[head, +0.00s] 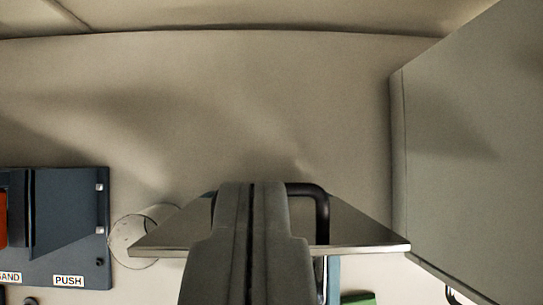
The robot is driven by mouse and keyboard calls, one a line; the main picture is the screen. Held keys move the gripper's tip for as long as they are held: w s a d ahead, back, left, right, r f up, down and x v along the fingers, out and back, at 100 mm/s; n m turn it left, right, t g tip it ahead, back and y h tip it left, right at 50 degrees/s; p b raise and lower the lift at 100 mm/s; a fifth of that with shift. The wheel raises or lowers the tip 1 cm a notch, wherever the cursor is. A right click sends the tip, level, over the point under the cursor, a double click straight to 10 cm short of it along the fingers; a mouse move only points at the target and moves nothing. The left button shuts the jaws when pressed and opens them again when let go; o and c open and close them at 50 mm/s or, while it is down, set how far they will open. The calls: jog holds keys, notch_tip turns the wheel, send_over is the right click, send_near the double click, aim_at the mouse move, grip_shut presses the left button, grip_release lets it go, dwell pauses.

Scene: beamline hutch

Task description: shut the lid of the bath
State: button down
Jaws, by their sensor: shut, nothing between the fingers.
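A metal plate with a bright front edge (370,238), which looks like the bath's lid, spans the lower middle of the head view. A black bar handle (322,205) arches over it. My gripper (251,190) is shut and empty, and its fingers overlap the middle of the plate and part of the handle. I cannot tell whether the fingers touch the plate or the handle. The bath's body is mostly hidden behind my gripper and the plate; only a pale blue strip (333,278) shows below the plate on the right. The lid's exact angle is unclear.
A dark blue unit (75,225) with a PUSH label and an orange part stands at the left. A pale round object (130,236) is partly behind the plate. A large grey cabinet (470,150) fills the right. A green item (358,298) shows at the bottom.

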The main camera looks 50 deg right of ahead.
notch_tip(320, 180, down, 9)
jog(key=w, duration=0.1)
jog(key=shift+w, duration=0.15)
dwell(0.5)
dwell(0.4)
